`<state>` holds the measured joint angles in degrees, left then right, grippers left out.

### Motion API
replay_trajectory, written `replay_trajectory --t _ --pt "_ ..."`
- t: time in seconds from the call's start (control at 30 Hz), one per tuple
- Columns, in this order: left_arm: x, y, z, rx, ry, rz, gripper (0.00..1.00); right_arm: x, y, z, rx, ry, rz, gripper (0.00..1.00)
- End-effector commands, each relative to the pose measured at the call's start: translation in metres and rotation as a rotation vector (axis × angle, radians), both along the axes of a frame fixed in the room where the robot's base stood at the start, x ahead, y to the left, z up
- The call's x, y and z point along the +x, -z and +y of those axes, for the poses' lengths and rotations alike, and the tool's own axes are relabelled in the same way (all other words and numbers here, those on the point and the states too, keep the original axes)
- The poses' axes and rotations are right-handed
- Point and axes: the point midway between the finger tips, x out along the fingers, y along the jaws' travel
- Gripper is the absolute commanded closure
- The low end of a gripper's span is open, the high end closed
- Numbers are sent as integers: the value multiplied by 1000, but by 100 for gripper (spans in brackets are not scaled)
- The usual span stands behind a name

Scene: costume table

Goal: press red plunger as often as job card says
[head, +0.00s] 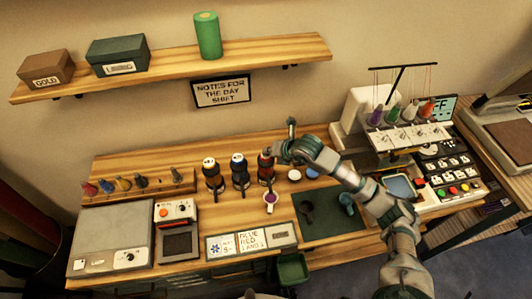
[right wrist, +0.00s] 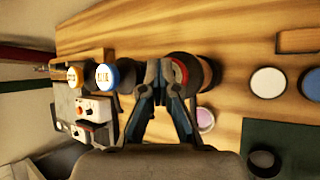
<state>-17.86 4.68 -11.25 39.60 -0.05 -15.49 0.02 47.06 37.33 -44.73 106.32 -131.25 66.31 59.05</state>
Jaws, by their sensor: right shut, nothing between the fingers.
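Three dark pump bottles stand in a row at the middle of the table. The red plunger's bottle (head: 265,174) is the rightmost, with a red band; its top is partly hidden by my gripper. In the right wrist view the fingertips overlap the red-ringed bottle (right wrist: 190,72). My left gripper is out of view.
A cup with purple contents (head: 270,201) stands in front of the red bottle. Two round lids (head: 312,172) and a dark green mat (head: 330,226) lie to the right. A sewing machine (head: 370,112) stands further right. A shelf (head: 170,68) hangs above.

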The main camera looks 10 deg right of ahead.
Motion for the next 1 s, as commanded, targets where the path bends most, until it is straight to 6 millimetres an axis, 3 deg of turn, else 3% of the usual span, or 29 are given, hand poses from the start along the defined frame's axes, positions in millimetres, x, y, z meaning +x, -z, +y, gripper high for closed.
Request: replay_trajectory --t 0.23,0.6,1.0 --pt "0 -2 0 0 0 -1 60 -1 -2 1 -1 0 4 100" --pt "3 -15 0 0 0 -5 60 -1 -23 3 -1 -1 3 100" --pt "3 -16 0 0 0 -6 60 0 -26 3 -1 0 1 100"
